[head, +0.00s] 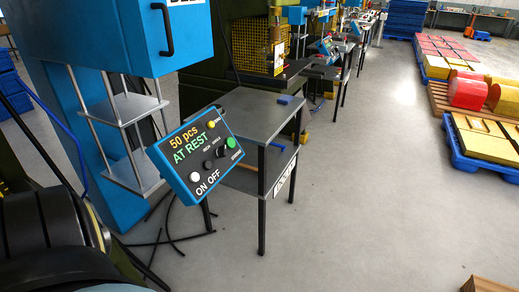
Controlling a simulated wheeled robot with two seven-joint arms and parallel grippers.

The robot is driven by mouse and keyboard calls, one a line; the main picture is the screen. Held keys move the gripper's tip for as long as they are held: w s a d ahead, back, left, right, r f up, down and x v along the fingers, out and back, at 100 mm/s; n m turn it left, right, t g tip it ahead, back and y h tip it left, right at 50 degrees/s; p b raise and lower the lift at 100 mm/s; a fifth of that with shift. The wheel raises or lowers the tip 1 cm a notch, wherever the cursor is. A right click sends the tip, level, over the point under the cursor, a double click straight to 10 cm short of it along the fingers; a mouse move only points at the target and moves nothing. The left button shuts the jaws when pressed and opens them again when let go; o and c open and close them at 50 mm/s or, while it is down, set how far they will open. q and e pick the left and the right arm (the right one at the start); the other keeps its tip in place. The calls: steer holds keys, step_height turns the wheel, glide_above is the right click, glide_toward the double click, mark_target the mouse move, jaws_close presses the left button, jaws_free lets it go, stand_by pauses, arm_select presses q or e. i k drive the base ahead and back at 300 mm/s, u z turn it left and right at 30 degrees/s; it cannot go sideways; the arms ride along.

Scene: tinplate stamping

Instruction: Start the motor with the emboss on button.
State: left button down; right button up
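A blue-framed control panel (178,165) with a black face stands tilted at the centre left. It reads "50 pcs" in yellow and "AT REST" in green. A white round button (195,177) sits above the word ON, and a dark round button (208,165) sits above OFF. A black knob (221,152), a green round button (231,143) and a small yellow one (211,124) are also on the face. The smaller labels are too small to read, so I cannot make out the word emboss. Neither of my grippers is in view.
A blue machine cabinet (115,35) stands behind the panel, with grey shelves (135,108) below it. A grey metal table (250,115) is right of the panel. Dark cables (165,235) lie beneath. The floor (370,190) to the right is clear up to the loaded pallets (460,165).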

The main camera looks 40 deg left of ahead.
mark_target(194, 177)
steer(key=z, duration=0.15)
steer(key=i, duration=1.75)
steer(key=u, duration=3.2)
